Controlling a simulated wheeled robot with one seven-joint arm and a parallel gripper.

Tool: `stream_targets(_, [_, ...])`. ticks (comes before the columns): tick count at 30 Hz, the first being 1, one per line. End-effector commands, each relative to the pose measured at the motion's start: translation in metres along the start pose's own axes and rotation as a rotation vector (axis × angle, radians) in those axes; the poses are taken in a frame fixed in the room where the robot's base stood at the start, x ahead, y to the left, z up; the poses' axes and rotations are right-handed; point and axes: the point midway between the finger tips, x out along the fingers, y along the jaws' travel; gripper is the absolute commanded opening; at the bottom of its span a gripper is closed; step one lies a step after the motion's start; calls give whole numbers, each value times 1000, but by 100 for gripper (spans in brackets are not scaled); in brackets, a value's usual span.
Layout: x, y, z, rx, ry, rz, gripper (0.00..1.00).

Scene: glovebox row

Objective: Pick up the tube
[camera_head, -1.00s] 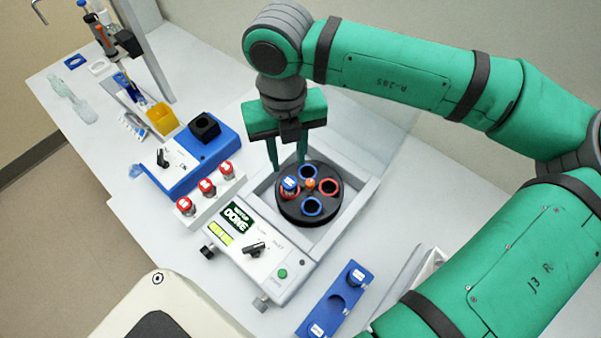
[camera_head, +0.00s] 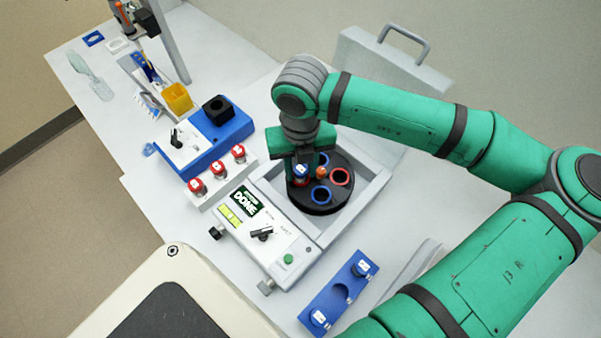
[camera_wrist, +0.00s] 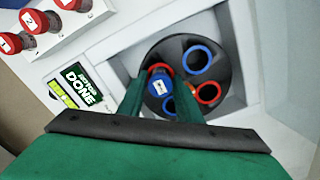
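The tube, with a blue cap (camera_head: 300,171) bearing a white label, stands in a slot of the black round rotor (camera_head: 324,203) in the centrifuge. Its cap also shows in the wrist view (camera_wrist: 161,85); its body is hidden in the slot. My gripper (camera_head: 303,178) points down over the rotor. In the wrist view its two green fingers (camera_wrist: 162,80) stand apart, one on each side of the cap, with a narrow gap. I see no clear contact. The other rotor slots, with blue and red rims, look empty.
The centrifuge (camera_head: 262,232) has a raised grey rim around the rotor and a "DONE" display. A white rack with red-capped tubes (camera_head: 218,168) stands to its left. A blue rack (camera_head: 337,293) lies in front. A blue device (camera_head: 205,138) stands behind left.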

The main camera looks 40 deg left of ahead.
Motion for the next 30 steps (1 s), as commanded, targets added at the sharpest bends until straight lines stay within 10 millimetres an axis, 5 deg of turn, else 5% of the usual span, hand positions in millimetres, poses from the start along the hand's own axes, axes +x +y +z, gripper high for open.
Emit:
stream_targets(6, [0,0,0,0,0,0,29])
stream_targets(9, [0,0,0,0,0,0,5])
stream_targets(20, [-4,0,0,1,0,-1,4])
stream_targets(30, [-60,-1,0,2,-2,-3,4])
